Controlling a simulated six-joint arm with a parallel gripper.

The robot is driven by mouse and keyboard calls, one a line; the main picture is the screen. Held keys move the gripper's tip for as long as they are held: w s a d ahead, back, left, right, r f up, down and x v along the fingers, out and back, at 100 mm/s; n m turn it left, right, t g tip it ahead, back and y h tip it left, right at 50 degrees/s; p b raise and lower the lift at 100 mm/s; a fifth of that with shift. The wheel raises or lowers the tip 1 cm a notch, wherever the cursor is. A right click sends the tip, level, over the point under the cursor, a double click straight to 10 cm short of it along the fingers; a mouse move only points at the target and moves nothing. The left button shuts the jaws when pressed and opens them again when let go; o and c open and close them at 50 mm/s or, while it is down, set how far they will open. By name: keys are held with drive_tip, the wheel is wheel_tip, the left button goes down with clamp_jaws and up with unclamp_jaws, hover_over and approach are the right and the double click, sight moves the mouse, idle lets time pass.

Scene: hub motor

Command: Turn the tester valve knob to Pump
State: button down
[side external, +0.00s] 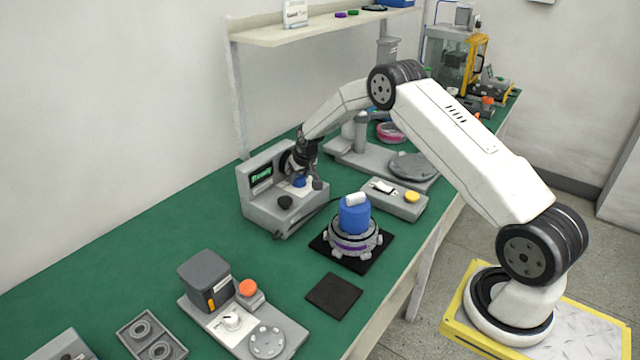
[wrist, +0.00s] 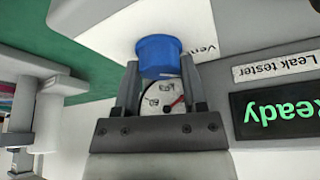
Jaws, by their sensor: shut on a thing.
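The leak tester (side external: 262,209) is a grey box on the green bench with a lit green display, which reads "Ready" in the wrist view (wrist: 281,112). A blue knob (wrist: 158,57) stands on its sloped front panel, and it shows small in the side view (side external: 299,182). My gripper (wrist: 158,75) is shut on the blue knob, one finger on each side of it. A label beside the knob is partly cut off and begins "Ven". A round gauge with a red needle (wrist: 164,99) shows between my fingers. Any Pump label is hidden or out of view.
A blue-topped motor (side external: 354,215) on a black mat, a grey box with a yellow button (side external: 411,197) and a stand with a round plate (side external: 412,166) are close by. Bare bench lies left of the tester.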

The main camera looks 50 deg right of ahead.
drive_tip(key=shift+a+m+g+h, duration=0.1)
drive_tip(key=shift+m+g+h, duration=0.3)
drive_tip(key=shift+m, duration=1.6)
drive_tip(key=shift+m+h, duration=0.3)
drive_tip(key=shift+c, duration=0.7)
unclamp_jaws()
drive_tip(key=shift+n+t+y, duration=0.4)
drive_tip(key=shift+n+y, duration=0.4)
drive_tip(key=shift+n, duration=1.8)
